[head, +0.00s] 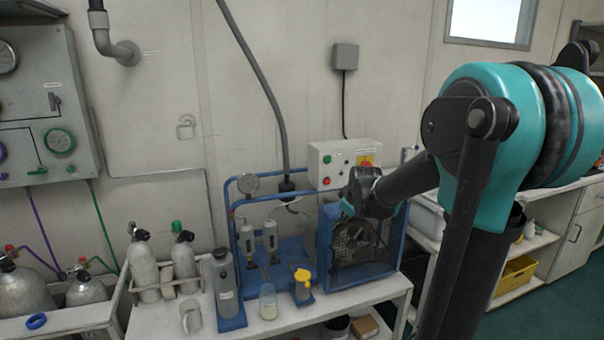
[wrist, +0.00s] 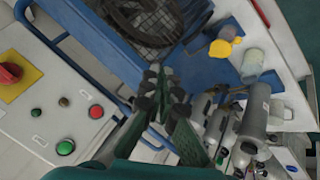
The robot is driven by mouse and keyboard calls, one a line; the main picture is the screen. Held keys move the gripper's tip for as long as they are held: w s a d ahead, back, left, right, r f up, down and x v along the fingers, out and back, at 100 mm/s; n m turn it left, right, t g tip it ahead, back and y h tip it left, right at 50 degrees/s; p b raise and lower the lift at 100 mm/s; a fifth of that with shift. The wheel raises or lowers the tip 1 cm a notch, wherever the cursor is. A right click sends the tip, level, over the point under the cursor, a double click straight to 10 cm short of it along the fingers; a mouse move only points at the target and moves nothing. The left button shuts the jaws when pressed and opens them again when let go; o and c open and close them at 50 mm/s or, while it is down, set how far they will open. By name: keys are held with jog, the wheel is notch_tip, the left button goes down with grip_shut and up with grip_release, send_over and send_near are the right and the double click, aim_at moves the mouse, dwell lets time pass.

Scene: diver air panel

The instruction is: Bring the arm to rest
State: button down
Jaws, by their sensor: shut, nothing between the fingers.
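My arm reaches in from the right in the head view and ends in front of the control box and above the blue compressor frame (head: 368,272). My gripper (wrist: 160,78) shows clearly in the wrist view, its dark fingers together and holding nothing. In the head view the fingers are mostly hidden by my wrist. The fingers point down toward the blue frame, which also shows in the wrist view (wrist: 108,52). I cannot tell the exact gap, but nothing is seen gripped.
The control box (head: 342,165) with coloured buttons is on the wall close behind my wrist. Hoses hang above. Open floor lies at lower right.

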jog(key=s+d+f+m+g, duration=0.1)
jog(key=s+f+m, duration=0.3)
jog(key=s, duration=1)
jog(key=s+d+f+m+g, duration=0.1)
jog(key=s+f+m+g, duration=0.1)
jog(key=s+f+m, duration=0.3)
jog(key=s+f, duration=0.4)
jog(key=s, duration=0.5)
jog(key=shift+s+d+f+m+h, duration=0.15)
jog(key=shift+f+m+h, duration=0.15)
jog(key=shift+f, duration=0.05)
